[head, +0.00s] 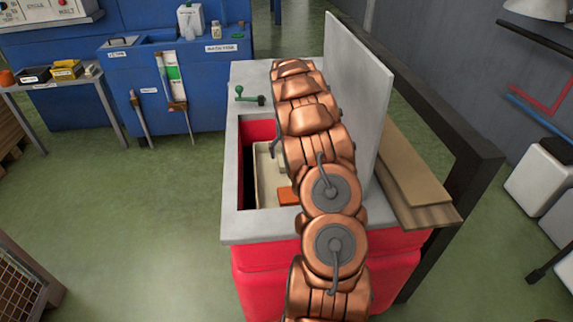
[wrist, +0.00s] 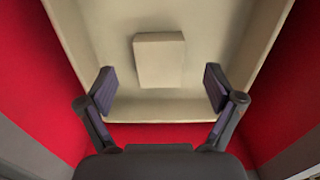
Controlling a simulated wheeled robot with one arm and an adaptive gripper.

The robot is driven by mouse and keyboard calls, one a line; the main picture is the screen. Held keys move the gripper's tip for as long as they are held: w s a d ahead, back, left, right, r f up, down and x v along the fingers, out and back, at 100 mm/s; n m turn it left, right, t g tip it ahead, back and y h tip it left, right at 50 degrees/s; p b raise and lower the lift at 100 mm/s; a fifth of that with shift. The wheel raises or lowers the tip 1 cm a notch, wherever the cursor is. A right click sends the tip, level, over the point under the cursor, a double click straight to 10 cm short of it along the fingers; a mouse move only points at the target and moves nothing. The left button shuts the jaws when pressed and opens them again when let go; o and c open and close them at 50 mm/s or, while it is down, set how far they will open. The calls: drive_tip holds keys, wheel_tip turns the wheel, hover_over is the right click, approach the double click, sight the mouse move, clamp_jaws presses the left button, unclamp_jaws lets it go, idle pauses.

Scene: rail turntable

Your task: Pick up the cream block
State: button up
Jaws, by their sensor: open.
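The cream block (wrist: 159,60) lies in a cream tray (wrist: 85,40) in the wrist view, apart from the tray's walls. My gripper (wrist: 160,90) is open and empty. Its two dark fingers are spread wide, with the block beyond and between them in the picture, touching neither. In the head view the tray (head: 261,190) shows in part inside the red-lined opening. My copper arm hides much of that opening and most of my gripper there, and I cannot clearly make out the cream block.
An orange piece (head: 287,195) shows by the tray, partly behind my arm. The grey top (head: 240,227) frames the opening, with a green handle (head: 249,97) at its far left. A tall pale panel (head: 357,90) stands right of my arm. Red walls (wrist: 285,90) flank the tray.

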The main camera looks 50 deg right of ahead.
drive_tip(key=shift+f+p, duration=0.4)
drive_tip(key=shift+f, duration=2.2)
drive_tip(key=c, duration=1.3)
